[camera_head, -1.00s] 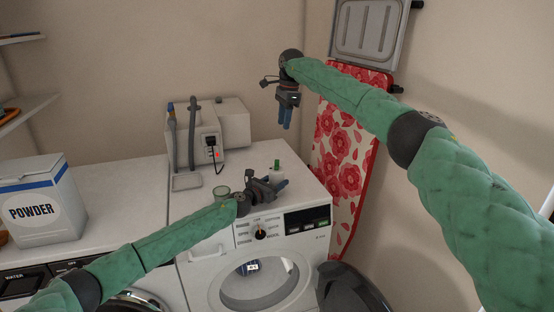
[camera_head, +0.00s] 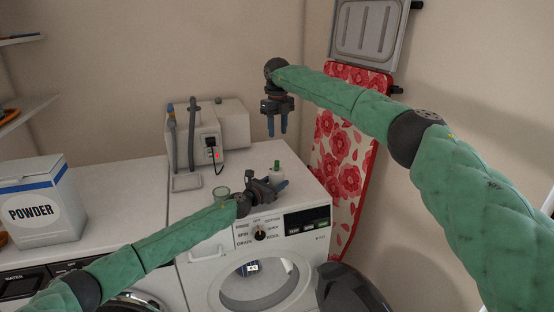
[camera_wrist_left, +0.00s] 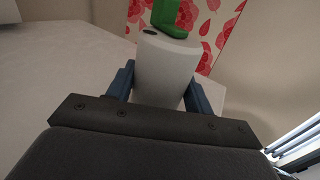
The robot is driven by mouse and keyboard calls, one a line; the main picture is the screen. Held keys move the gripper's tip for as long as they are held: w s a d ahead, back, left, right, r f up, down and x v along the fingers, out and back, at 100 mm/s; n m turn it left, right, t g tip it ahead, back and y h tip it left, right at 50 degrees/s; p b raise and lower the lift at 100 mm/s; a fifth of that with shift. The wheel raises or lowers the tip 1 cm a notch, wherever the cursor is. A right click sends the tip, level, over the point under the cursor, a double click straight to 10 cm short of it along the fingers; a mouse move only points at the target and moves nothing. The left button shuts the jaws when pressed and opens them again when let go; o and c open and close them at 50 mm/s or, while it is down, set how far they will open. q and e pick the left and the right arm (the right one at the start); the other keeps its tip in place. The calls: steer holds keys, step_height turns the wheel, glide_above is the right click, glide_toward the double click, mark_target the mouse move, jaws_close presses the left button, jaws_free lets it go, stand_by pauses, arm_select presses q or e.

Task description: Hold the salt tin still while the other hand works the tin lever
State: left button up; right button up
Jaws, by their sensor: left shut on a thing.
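The salt tin (camera_wrist_left: 165,70) is a white, upright tin with a green lever (camera_wrist_left: 176,15) on top, seen in the left wrist view. In the head view the green lever (camera_head: 277,164) shows above the left gripper, near the right rear of the washing machine top. My left gripper (camera_head: 275,182) is shut on the tin, with a blue finger on each side of it. The tin's lower part is hidden by the gripper. My right gripper (camera_head: 278,123) hangs in the air above the tin, apart from it, fingers down, open and empty.
The washing machine (camera_head: 310,255) stands below. A grey box device with hoses (camera_head: 208,135) stands on the counter behind and left. A powder box (camera_head: 40,205) stands at far left. A floral ironing board (camera_head: 345,165) leans on the right.

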mark_target(277, 161)
step_height(277, 161, down, 12)
steer(key=m, duration=0.8)
steer(key=shift+a+m, duration=0.1)
steer(key=shift+m, duration=0.2)
jaws_close()
stand_by(0.3)
